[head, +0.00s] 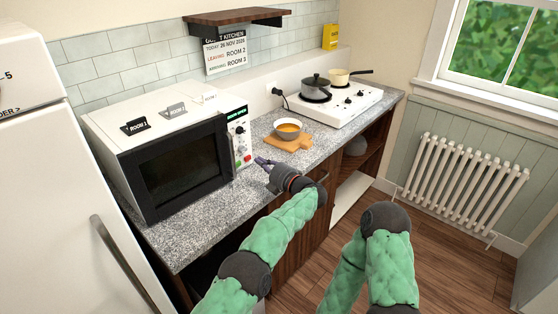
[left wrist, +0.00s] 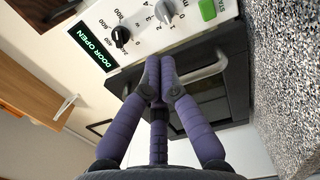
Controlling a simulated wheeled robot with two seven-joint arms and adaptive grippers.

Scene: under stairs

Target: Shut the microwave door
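The white microwave (head: 150,105) stands on the counter with its dark door (head: 180,165) at the front. The door looks nearly closed against the body; any gap is hard to see. The display (left wrist: 92,45) reads "DOOR OPEN" in the left wrist view. The door also shows there with its handle (left wrist: 208,70). My left gripper (head: 261,162) is in front of the control panel (head: 240,140), right of the door. In the left wrist view its purple fingers (left wrist: 160,68) are together, with nothing seen between them. Contact with the door cannot be told. My right gripper is out of view.
A white hob (head: 340,100) with a pot and a pan is farther back. A white fridge (head: 45,170) stands left of the microwave. A shelf (head: 237,16) hangs above.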

